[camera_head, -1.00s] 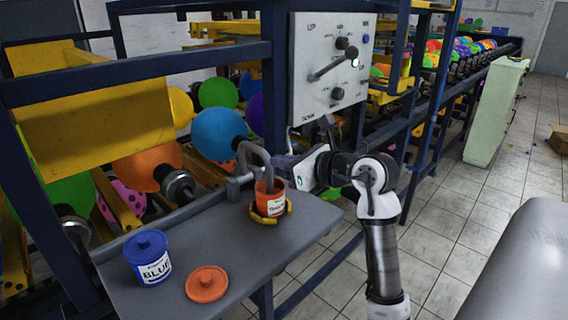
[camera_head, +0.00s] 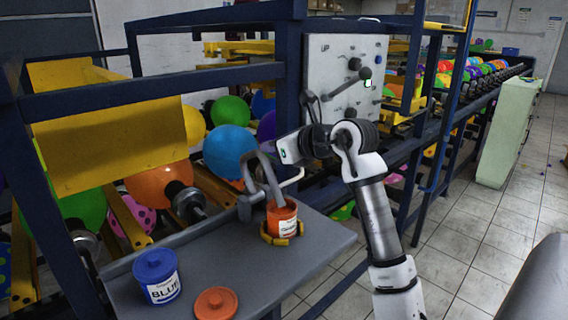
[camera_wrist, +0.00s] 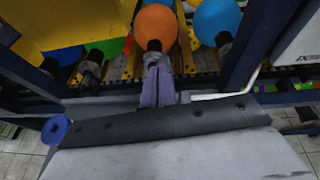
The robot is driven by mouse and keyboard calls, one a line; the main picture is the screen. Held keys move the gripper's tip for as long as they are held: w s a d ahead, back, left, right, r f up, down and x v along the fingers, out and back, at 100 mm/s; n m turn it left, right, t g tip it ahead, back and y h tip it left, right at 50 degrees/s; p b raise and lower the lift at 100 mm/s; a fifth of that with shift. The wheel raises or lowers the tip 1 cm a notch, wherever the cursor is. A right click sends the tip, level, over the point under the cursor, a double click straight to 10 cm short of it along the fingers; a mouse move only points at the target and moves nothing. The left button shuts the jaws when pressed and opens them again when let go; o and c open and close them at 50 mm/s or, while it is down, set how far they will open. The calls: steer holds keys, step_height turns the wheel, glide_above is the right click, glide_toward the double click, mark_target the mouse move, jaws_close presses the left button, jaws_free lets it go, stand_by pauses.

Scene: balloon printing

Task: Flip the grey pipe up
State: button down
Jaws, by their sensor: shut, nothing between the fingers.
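The grey pipe (camera_head: 248,180) rises from the table's back edge, bends over and runs down into the open orange can (camera_head: 284,222). The can stands in a yellow holder (camera_head: 268,238). A thin pale handle (camera_head: 293,182) sticks out to the right of the pipe. My gripper (camera_head: 280,149) is above and just behind the pipe's bend; its fingertips are hard to see there. In the wrist view my gripper (camera_wrist: 158,85) shows both purple-grey fingers shut together, with nothing between them. I cannot tell whether they touch the pipe.
The grey table (camera_head: 245,285) also bears a closed blue can (camera_head: 157,276) and an orange lid (camera_head: 215,303). A control panel (camera_head: 342,80) stands behind my arm. Blue frame bars and balloons on rollers lie behind the table. Open tiled floor is at the right.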

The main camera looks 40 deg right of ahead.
steer(key=shift+g, duration=0.6)
steer(key=w, duration=0.2)
steer(key=w+r, duration=0.1)
steer(key=w, duration=0.2)
steer(key=shift+w+a+r+p, duration=0.25)
steer(key=shift+w+r+p, duration=0.1)
steer(key=shift+w+r, duration=0.05)
steer(key=w, duration=0.4)
steer(key=shift+w+a+f, duration=0.15)
steer(key=shift+w+f, duration=0.15)
steer(key=shift+f, duration=0.1)
steer(key=shift+s, duration=0.2)
